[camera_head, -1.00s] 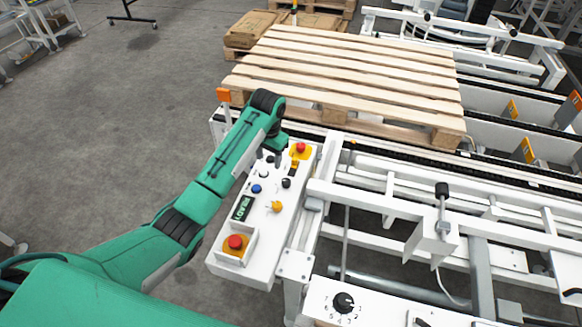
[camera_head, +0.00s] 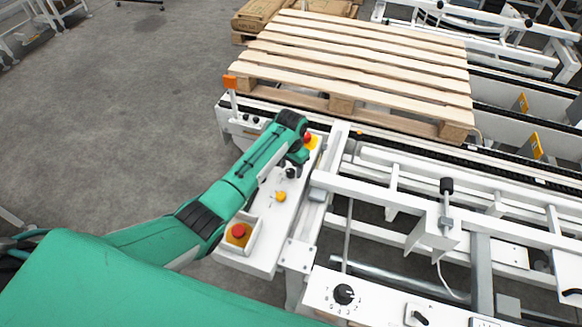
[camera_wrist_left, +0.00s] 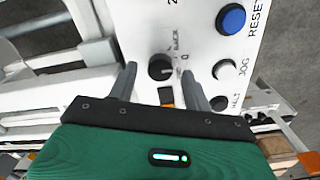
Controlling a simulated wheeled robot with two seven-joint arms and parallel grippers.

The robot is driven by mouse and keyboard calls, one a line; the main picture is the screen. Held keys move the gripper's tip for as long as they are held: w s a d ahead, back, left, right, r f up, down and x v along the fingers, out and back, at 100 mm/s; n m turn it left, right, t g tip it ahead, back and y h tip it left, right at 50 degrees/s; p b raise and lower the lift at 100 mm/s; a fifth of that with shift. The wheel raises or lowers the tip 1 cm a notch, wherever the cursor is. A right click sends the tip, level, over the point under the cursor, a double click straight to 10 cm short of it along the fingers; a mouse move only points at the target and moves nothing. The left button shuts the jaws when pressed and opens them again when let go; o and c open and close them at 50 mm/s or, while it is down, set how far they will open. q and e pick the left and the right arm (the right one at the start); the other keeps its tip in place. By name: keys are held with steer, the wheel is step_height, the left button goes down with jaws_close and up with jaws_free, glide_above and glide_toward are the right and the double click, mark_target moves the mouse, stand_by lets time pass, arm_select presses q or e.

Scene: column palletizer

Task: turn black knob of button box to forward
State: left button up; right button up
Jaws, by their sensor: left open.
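The white button box (camera_head: 262,241) stands beside the conveyor frame in the head view. In the left wrist view the black knob (camera_wrist_left: 160,67) lies between the two grey fingertips of my open left gripper (camera_wrist_left: 157,72). BACK and 0 labels are printed to its right. I cannot tell whether the fingers touch the knob. My right gripper is not in view.
Another red button (camera_head: 308,138) is close beyond the gripper. A blue button (camera_wrist_left: 231,19) shows in the wrist view. A wooden pallet (camera_head: 360,75) lies behind; open floor is at left.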

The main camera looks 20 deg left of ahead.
arm_select(q)
steer(key=shift+f, duration=0.5)
steer(key=shift+c, duration=0.2)
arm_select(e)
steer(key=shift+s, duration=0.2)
arm_select(q)
steer(key=c, duration=0.9)
steer(key=shift+r, duration=0.1)
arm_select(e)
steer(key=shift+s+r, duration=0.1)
